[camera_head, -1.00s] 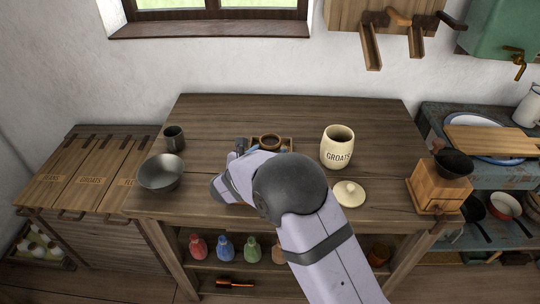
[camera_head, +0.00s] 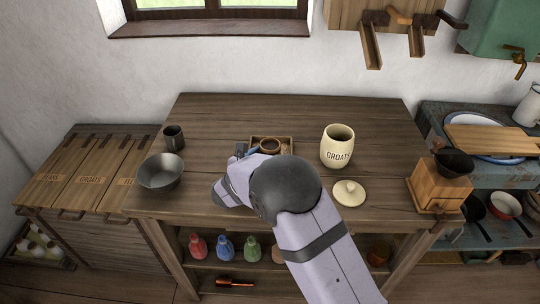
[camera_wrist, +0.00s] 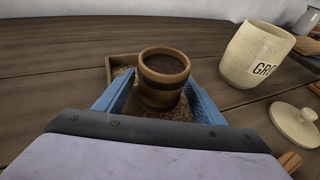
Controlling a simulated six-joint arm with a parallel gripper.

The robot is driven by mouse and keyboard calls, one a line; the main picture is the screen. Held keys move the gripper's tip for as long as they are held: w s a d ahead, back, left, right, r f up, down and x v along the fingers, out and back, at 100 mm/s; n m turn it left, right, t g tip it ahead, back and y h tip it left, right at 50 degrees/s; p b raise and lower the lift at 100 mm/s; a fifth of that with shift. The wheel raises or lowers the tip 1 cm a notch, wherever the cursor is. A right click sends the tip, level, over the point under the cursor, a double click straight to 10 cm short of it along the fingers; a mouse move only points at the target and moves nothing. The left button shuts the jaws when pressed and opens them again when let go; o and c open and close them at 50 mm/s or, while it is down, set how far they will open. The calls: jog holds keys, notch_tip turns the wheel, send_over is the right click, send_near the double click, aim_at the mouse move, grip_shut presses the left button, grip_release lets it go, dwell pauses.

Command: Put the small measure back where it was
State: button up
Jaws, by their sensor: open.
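The small measure (camera_wrist: 163,78) is a round wooden cup with dark bands. It stands upright in a shallow wooden tray (camera_wrist: 109,68) that has grain in it. My gripper (camera_wrist: 160,98) is open, with one blue finger on each side of the measure in the wrist view. I cannot tell whether either finger touches it. In the head view the measure (camera_head: 270,146) shows at the tray (camera_head: 291,143), just beyond my gripper, and my wrist hides part of the tray. The inside of the measure looks dark.
A cream GROATS jar (camera_head: 337,146) stands to the right, its lid (camera_head: 349,192) lying in front of it. A metal bowl (camera_head: 161,172) and a dark cup (camera_head: 174,138) are at the left. A wooden grinder (camera_head: 439,187) stands at the right edge. The back of the table is clear.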

jog(key=shift+r, duration=0.2)
jog(key=v, duration=1.2)
jog(key=shift+b, duration=0.3)
jog(key=shift+d, duration=0.3)
jog(key=s+d+m+g+p, duration=0.1)
jog(key=d+m, duration=0.1)
jog(key=d, duration=0.2)
jog(key=s+d+m+g+h+p, duration=0.1)
jog(key=d+m+g, duration=0.1)
jog(key=d+m, duration=0.1)
jog(key=s+d+r+m+g+h+p, duration=0.1)
jog(key=s+d+m+g+p, duration=0.1)
jog(key=d, duration=0.3)
jog(key=shift+d, duration=0.35)
jog(key=s+d+m+g+p, duration=0.3)
jog(key=s+d+m+g, duration=0.2)
jog(key=s+d+m, duration=0.25)
jog(key=s+r+m+g+y+p, duration=0.1)
jog(key=s+r+m+y+p, duration=0.1)
jog(key=s+m, duration=0.4)
jog(key=s+d+r+m+g+y+p, duration=0.1)
jog(key=s+m+y+p, duration=0.4)
jog(key=m, duration=0.6)
jog(key=shift+s+d+r+g, duration=0.2)
jog(key=shift+s+r+g, duration=0.3)
jog(key=shift+s+r, duration=0.4)
